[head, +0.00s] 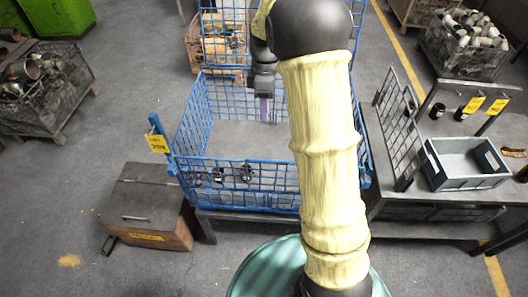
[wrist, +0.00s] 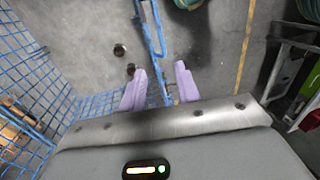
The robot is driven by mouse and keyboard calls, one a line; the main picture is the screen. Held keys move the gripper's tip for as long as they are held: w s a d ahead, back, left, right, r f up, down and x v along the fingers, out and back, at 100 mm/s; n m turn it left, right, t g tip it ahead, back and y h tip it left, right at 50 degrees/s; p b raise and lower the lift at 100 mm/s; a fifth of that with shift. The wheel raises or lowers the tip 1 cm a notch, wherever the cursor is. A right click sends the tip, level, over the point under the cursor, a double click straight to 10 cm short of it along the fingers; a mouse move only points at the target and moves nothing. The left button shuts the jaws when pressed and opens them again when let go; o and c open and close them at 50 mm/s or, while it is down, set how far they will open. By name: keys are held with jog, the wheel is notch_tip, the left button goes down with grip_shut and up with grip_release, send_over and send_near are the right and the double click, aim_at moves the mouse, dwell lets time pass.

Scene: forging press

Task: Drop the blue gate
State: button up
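The blue gate (head: 240,190) is the mesh front panel of a blue wire crate (head: 188,118) in the head view. It stands upright, its right part hidden behind my arm. My gripper (head: 267,110), with pale purple fingers, points down over the crate. In the wrist view my gripper (wrist: 161,87) is open, its fingertips apart. A narrow blue mesh panel (wrist: 151,30), seen nearly edge-on, runs down toward the gap between the fingers. I cannot tell whether it is the gate or whether the fingers touch it.
Small dark parts (head: 246,173) lie in the crate near its front. A wooden box (head: 148,205) stands at left front. A bench with a grey tray (head: 468,163) and an upright wire rack (head: 397,125) is at right.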

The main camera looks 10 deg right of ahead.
jog(key=shift+s+f, duration=0.1)
jog(key=p+x, duration=0.4)
jog(key=x, duration=1.3)
jog(key=shift+f, duration=0.15)
jog(key=shift+d, duration=0.1)
grip_shut()
